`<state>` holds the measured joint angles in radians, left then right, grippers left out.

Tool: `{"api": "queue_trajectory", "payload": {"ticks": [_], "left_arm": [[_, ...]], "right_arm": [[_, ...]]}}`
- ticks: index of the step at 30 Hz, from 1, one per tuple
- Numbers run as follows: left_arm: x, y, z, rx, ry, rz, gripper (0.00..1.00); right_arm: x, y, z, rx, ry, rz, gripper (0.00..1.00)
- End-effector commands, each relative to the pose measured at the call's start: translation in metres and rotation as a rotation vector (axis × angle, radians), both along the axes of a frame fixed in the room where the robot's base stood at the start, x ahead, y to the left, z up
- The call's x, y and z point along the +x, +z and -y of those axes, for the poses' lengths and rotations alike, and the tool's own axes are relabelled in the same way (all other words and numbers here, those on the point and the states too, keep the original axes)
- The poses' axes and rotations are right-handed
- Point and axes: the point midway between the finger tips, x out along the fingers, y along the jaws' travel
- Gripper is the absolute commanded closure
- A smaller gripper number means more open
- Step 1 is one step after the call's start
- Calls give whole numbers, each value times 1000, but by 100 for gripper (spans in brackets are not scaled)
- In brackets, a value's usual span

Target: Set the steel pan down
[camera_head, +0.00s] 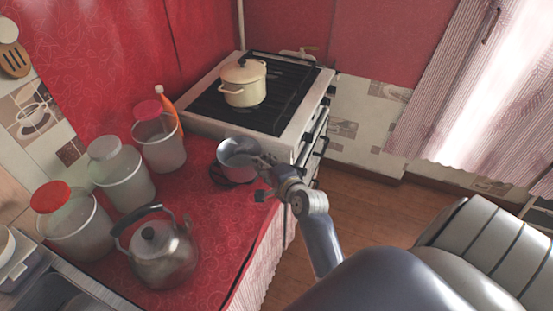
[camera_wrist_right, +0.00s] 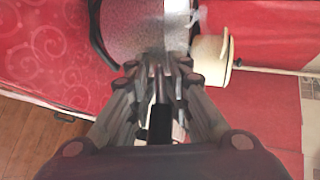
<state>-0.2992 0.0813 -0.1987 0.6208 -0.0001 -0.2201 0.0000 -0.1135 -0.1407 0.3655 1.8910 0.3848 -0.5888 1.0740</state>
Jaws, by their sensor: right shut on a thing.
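The steel pan (camera_head: 237,153) is at the counter's right part, in front of the stove. My right gripper (camera_head: 270,163) is shut on its right side. In the right wrist view the pan's grey wall (camera_wrist_right: 145,25) is just beyond the closed fingers (camera_wrist_right: 160,75). A dark round patch (camera_head: 228,178) shows under and beside the pan; I cannot tell if it is a mat or a shadow, or whether the pan touches the counter. My left gripper is not in view.
The red oilcloth counter (camera_head: 215,235) has free room in front of the pan. A kettle (camera_head: 160,248) and several lidded jars (camera_head: 122,178) stand to the left. A cream pot (camera_head: 243,85) sits on the stove (camera_head: 285,122) behind. An orange bottle (camera_head: 168,106) stands by the jars.

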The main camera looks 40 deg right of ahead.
Motion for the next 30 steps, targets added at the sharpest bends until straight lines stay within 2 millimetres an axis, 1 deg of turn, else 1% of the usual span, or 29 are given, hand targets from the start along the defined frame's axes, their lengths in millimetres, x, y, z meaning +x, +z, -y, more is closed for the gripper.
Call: {"api": "queue_trajectory", "payload": {"ticks": [1, 3, 6, 10, 16, 21, 24, 30], "left_arm": [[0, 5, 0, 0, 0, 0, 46], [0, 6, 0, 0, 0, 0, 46], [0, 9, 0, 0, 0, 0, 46], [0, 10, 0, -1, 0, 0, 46], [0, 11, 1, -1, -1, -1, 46], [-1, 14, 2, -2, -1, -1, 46], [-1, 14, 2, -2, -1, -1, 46], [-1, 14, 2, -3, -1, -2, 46]], "right_arm": [[14, 8, -2, 0, -1, 16, 100], [28, 6, -4, 0, 0, 15, 100], [44, 4, -6, -1, 0, 14, 100], [58, 2, -8, -2, -1, 14, 100], [64, -3, -9, -3, -2, 11, 100], [63, -23, -9, -3, 0, 9, 100], [63, -31, -8, -3, -2, 11, 100], [63, -36, -9, -1, -2, 12, 100]]}}
